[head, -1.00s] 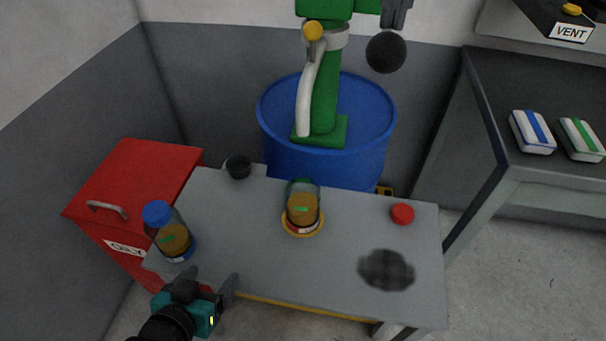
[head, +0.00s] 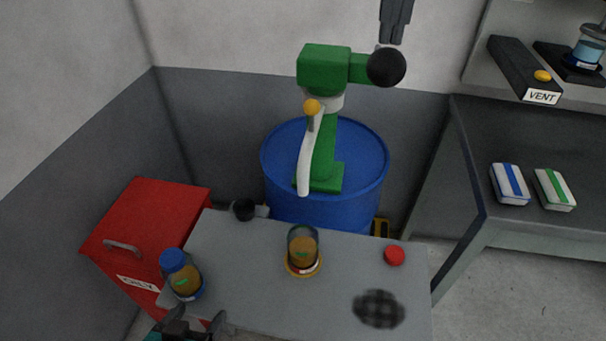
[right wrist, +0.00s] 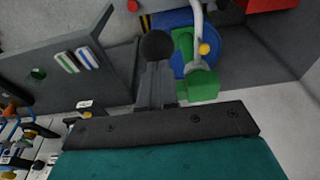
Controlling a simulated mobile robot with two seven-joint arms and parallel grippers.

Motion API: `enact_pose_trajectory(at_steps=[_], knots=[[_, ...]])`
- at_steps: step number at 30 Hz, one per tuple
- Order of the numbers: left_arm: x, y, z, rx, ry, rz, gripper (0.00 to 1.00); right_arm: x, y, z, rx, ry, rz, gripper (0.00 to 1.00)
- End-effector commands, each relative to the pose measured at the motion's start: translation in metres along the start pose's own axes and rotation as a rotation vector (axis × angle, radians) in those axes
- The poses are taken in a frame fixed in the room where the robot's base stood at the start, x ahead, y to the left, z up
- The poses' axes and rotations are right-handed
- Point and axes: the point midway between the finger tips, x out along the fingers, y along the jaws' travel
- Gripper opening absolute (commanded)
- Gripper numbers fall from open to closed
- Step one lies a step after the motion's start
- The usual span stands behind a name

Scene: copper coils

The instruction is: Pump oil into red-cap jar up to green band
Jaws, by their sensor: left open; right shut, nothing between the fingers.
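The open jar (head: 304,264) stands upright in a yellow ring on the grey table, under the spout. It holds amber oil; a green mark shows against the oil, but I cannot judge the exact level. The red cap (head: 394,255) lies on the table to its right. The green pump (head: 324,72) stands on a blue drum, its white spout (head: 304,160) pointing down. My right gripper (head: 391,42) is shut and empty just above the pump's black ball (head: 386,67); the ball is beyond its fingertips in the right wrist view (right wrist: 157,45). Contact is unclear. My left gripper (head: 196,322) is open at the bottom edge.
A blue-capped jar (head: 185,281) with oil stands at the table's left, near my left gripper. A red bin (head: 150,220) is beside it. Two packs (head: 509,184) lie on the right bench.

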Motion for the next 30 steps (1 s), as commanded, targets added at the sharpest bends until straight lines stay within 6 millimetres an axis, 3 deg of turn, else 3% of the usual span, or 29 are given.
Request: enact_pose_trajectory(at_steps=[1,15,30], knots=[[-0.005,-0.002,-0.006,0.0,0.0,-0.004,0.77,-0.01,0.0,-0.003,0.0,-0.001,0.0,0.0],[-0.029,-0.003,-0.04,0.0,0.003,-0.005,0.77,-0.051,-0.001,-0.016,0.0,0.0,0.0,0.0],[-0.03,-0.001,-0.04,0.0,-0.001,-0.001,0.77,-0.052,-0.001,-0.017,0.0,0.001,0.0,0.0]])
